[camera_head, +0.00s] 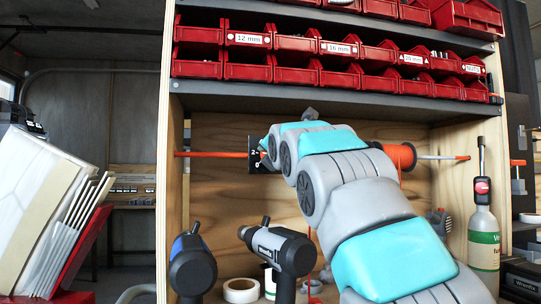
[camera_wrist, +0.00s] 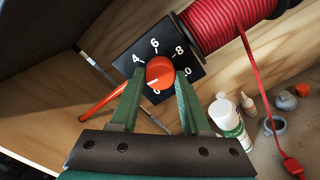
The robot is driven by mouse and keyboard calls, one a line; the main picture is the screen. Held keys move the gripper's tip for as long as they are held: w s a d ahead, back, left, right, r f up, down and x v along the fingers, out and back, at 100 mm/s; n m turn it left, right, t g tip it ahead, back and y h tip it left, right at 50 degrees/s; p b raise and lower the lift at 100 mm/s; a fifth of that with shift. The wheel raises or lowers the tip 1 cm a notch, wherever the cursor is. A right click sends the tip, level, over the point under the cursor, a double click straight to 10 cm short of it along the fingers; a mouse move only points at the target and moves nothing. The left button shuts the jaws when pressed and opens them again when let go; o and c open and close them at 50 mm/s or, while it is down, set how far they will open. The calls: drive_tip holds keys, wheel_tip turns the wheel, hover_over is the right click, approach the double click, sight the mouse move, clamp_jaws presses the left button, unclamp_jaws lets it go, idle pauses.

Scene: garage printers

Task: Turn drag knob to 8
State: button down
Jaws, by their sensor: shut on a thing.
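The orange drag knob (camera_wrist: 160,72) sits on a black square dial plate (camera_wrist: 147,47) in the wrist view. White numerals 4, 6, 8 and 0 show around it. A pale mark shows at the knob's lower left edge; I cannot read it clearly. My gripper (camera_wrist: 159,82) has its two green fingers on either side of the knob, shut on it. In the head view the left edge of the dial plate (camera_head: 255,158) shows with 2 and 0 on it. My arm hides the knob and gripper there.
A spool of red filament (camera_wrist: 222,22) is right of the dial on an orange rod (camera_head: 210,154). A white bottle (camera_wrist: 228,118) stands below right. Red bins (camera_head: 249,39) fill the shelves above.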

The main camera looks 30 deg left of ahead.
drive_tip(key=shift+w+m+p, duration=0.1)
drive_tip(key=shift+m+p, duration=1.25)
drive_tip(key=shift+m, duration=14.65)
